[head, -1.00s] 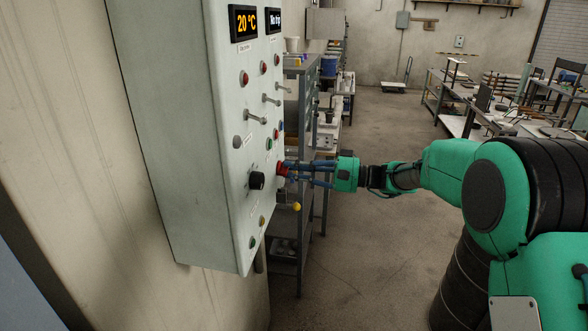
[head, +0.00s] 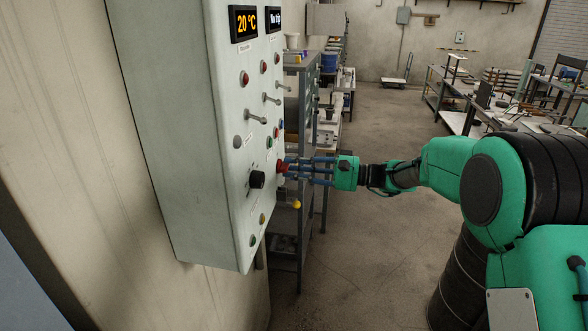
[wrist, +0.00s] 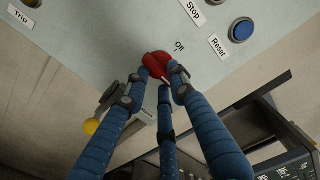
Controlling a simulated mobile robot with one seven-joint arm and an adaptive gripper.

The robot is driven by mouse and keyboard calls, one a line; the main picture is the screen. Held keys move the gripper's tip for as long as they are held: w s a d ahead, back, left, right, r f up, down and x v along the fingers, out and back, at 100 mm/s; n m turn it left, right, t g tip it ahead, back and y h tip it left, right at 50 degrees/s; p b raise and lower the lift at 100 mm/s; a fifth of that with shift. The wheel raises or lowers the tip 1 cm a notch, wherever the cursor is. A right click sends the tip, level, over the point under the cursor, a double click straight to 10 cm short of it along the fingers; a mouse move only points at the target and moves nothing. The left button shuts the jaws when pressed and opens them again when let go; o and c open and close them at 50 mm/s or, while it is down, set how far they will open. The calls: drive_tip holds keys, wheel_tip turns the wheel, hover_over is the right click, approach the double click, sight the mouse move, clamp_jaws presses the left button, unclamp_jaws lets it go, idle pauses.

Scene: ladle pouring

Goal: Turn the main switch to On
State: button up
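The main switch is a red rotary knob (head: 283,167) on the front of the grey control panel (head: 222,195). In the wrist view the red knob (wrist: 155,62) sits below the "Off" mark, with a white line on its lower right part. My gripper (head: 290,167) reaches it from the right. In the wrist view the blue fingers of my gripper (wrist: 162,74) close around the knob, one tip at each side and a third finger below. The fingertips appear to touch it. They hide part of the knob, and any "On" mark is not readable.
A yellow-tipped lever (head: 296,204) sticks out just below my fingers; its yellow ball (wrist: 91,126) is left of them in the wrist view. A black knob (head: 257,179) and a blue button (wrist: 241,29) are nearby. Grey shelving (head: 290,230) stands behind the panel.

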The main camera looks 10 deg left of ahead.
drive_tip(key=shift+o, duration=0.4)
drive_tip(key=shift+d, duration=0.1)
drive_tip(key=d, duration=1.1)
drive_tip(key=shift+d, duration=0.4)
drive_tip(key=shift+s, duration=0.1)
drive_tip(key=s+d+f+h+b, duration=0.15)
drive_tip(key=s+h, duration=0.25)
drive_tip(key=s, duration=0.7)
drive_tip(key=s+d+h+b, duration=0.1)
drive_tip(key=s+d+h, duration=0.25)
drive_tip(key=s, duration=0.65)
drive_tip(key=s+d+f+t+h+b, duration=0.1)
drive_tip(key=s+d+f+t+h, duration=0.1)
drive_tip(key=s+d+h, duration=0.3)
drive_tip(key=s+d+f+t+h+b, duration=0.2)
drive_tip(key=s+d+f+h, duration=0.3)
drive_tip(key=s+d, duration=0.9)
drive_tip(key=shift+s+d+t, duration=0.15)
drive_tip(key=shift+s+t, duration=0.65)
drive_tip(key=shift+s, duration=0.25)
drive_tip(key=shift+f+h, duration=0.1)
drive_tip(key=shift+h, duration=0.15)
